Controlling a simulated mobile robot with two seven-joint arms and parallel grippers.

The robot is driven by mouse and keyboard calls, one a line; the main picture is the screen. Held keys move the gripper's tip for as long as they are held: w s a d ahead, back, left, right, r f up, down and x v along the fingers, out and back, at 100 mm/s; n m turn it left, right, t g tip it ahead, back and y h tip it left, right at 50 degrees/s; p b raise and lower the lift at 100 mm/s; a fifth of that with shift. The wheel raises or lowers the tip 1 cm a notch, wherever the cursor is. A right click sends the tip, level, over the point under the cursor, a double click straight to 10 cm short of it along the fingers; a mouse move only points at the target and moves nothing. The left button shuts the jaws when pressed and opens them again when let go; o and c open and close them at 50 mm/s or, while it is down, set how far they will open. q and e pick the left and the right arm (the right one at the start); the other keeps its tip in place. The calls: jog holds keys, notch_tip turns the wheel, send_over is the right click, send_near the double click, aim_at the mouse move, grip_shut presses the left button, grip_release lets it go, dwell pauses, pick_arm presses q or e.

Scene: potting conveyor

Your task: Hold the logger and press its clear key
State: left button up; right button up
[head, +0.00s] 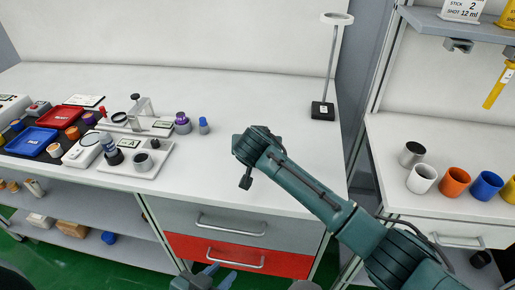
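No thing in the head view is clearly marked as the logger. A white handheld device with a grey oval top (82,149) lies on the left of the bench, a candidate whose keys are too small to make out. My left gripper (214,277) is at the bottom edge, partly cut off, in front of the drawers and well away from the device. Its finger opening cannot be told. My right arm reaches in from the lower right; its dark end (245,181) hangs over the bench front edge, apart from the devices. Its finger opening cannot be told.
Red (61,117) and blue (31,141) trays lie farther left. A ring stand (323,110) is at the back right. Coloured cups (454,181) stand on the right bench. The middle bench is clear.

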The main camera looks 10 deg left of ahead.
pick_arm(q)
grip_shut()
dwell(1.4)
